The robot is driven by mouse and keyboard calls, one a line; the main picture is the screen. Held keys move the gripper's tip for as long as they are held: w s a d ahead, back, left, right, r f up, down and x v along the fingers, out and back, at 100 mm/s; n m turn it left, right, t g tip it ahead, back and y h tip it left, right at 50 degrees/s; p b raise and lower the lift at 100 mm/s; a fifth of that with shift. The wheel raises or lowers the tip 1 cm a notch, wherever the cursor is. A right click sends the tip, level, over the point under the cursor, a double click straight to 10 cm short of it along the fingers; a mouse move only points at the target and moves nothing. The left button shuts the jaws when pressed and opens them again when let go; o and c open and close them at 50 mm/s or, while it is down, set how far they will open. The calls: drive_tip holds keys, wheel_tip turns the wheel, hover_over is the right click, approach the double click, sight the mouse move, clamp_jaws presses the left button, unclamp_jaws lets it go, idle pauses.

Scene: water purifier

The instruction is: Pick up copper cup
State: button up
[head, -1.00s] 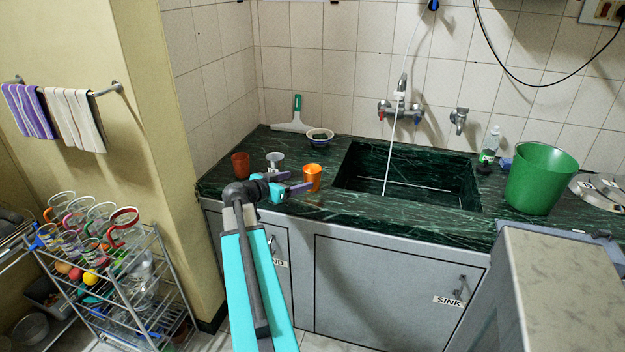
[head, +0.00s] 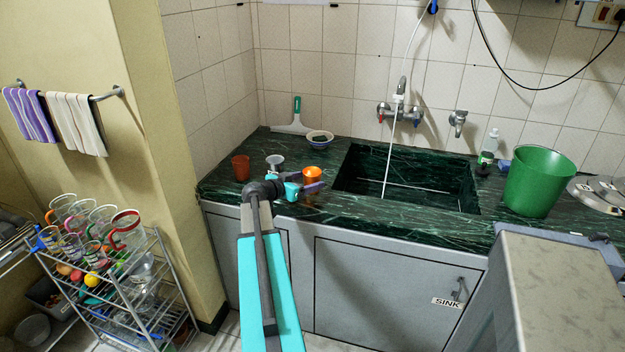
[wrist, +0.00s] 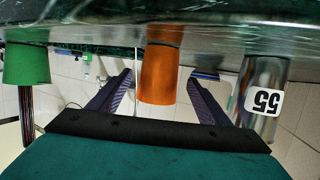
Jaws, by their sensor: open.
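The copper cup, orange and shiny, stands upright on the dark green counter (head: 390,212) left of the sink; its rim (head: 312,170) shows in the head view, its lower part partly hidden by my gripper (head: 312,182). My gripper is open, with one finger in front of the cup and one behind it. In the wrist view, which is upside down, the cup (wrist: 160,72) sits between the two spread purple fingers, with gaps on both sides.
A silver cup (head: 275,161) stands close behind my gripper; it shows in the wrist view with a "55" label (wrist: 264,101). A red-brown cup (head: 241,168) stands further left. The sink basin (head: 405,180) and green bucket (head: 539,182) are right.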

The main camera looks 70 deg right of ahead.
drive_tip(key=shift+x, duration=0.85)
drive_tip(key=shift+p+x, duration=1.05)
drive_tip(key=shift+x, duration=1.55)
drive_tip(key=shift+s, duration=0.1)
drive_tip(key=shift+c, duration=0.4)
drive_tip(key=c, duration=1.2)
drive_tip(key=shift+r, duration=0.15)
